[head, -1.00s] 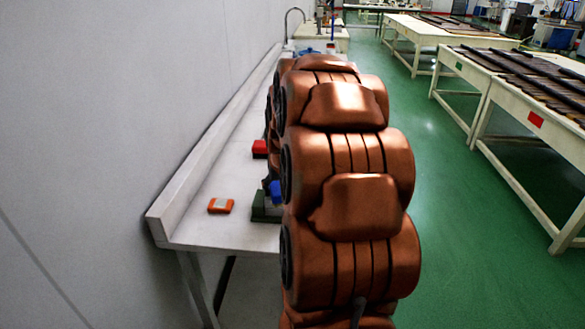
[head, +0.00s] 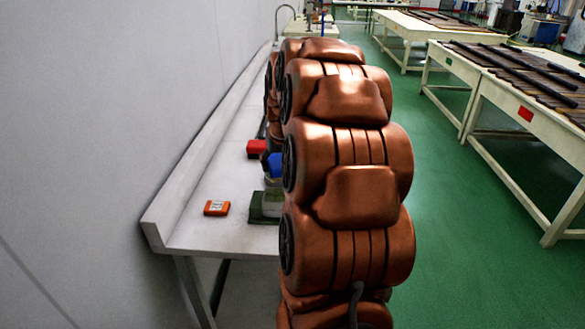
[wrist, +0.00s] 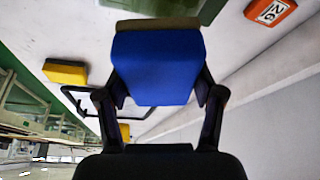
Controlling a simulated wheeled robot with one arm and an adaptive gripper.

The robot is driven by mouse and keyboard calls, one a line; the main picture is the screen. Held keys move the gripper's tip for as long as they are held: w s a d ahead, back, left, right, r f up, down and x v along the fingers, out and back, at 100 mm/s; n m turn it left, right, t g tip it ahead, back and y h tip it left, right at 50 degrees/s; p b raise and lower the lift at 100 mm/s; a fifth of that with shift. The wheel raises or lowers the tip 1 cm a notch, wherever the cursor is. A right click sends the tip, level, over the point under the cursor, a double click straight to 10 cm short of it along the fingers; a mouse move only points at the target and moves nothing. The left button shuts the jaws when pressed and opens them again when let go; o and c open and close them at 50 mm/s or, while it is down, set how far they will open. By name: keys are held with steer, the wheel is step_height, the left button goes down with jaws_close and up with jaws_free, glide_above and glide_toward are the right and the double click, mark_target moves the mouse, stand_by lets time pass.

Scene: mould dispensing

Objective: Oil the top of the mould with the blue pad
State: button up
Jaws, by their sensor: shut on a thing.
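The blue pad (wrist: 155,70) is gripped between the two dark fingers of my gripper (wrist: 160,105) in the wrist view. It has a brownish strip along its far edge. In the head view the blue pad (head: 276,165) shows just left of my arm. A green block (head: 265,207) with a pale grey-green part on it, seemingly the mould, stands below the pad on the table, partly hidden by my arm. A green piece, likely the same block (wrist: 170,8), is cut off at the wrist view's top edge. I cannot tell whether pad and mould touch.
An orange box (head: 216,208) with a pale label lies on the white table (head: 205,236) left of the mould. A red block (head: 257,149) sits farther back. A wall runs along the left. Yellow items (wrist: 66,72) show in the wrist view. Tables with dark bars (head: 500,75) stand right.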

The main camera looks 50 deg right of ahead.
steer(key=shift+r, duration=1.3)
